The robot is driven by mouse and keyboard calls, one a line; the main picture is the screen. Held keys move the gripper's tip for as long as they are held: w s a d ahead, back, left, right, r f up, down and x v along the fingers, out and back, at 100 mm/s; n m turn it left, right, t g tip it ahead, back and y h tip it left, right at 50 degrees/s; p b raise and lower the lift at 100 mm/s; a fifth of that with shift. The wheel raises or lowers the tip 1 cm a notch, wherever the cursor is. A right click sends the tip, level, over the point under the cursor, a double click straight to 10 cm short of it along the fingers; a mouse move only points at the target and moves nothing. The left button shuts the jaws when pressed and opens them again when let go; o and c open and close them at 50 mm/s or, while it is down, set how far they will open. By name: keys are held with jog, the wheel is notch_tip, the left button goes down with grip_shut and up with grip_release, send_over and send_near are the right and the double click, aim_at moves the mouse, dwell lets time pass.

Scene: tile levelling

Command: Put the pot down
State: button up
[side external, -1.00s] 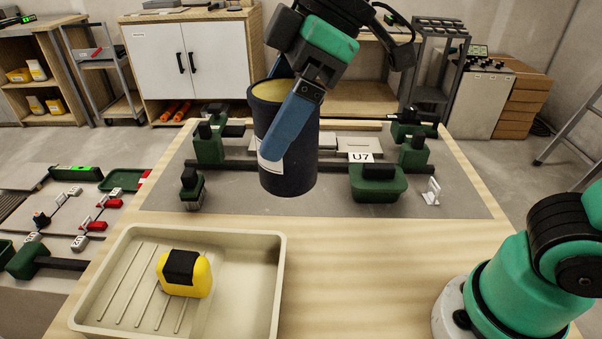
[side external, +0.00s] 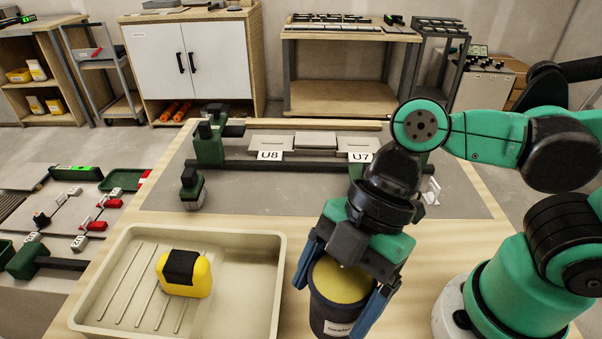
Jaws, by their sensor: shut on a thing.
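The pot (side external: 343,283) is dark and round, with a yellowish top face and a white label low on its side. It is at the front of the side external view, right of the beige tray. My gripper (side external: 350,300) is shut on the pot, with one blue finger on each side of it. The pot is nearly upright. Its lower edge is close to the bottom of the picture, and I cannot tell whether it touches the wooden table (side external: 450,228).
The beige tray (side external: 270,262) holds a yellow and black block (side external: 186,273). Behind is a grey mat (side external: 250,196) with a dark rail, green clamps and tiles labelled U8 (side external: 269,155) and U7 (side external: 361,156). Bare table lies between mat and tray.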

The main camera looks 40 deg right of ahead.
aim_at(331, 322)
jog(key=shift+f, duration=3.4)
jog(key=shift+f, duration=0.1)
jog(key=o, duration=1.3)
jog(key=shift+v, duration=5.95)
jog(key=w+d+m+t+h, duration=0.2)
jog(key=w+d+m, duration=0.1)
jog(key=m, duration=0.3)
jog(key=w+d+f+m+t+h, duration=0.1)
jog(key=w+d+m+t+h, duration=0.1)
jog(key=m, duration=0.4)
jog(key=w+d+m+t+h, duration=0.2)
jog(key=w+d+m+t, duration=0.1)
jog(key=w+d+m, duration=0.2)
jog(key=shift+w+d+f+m, duration=0.35)
jog(key=shift+w+m, duration=0.25)
jog(key=shift+w, duration=0.05)
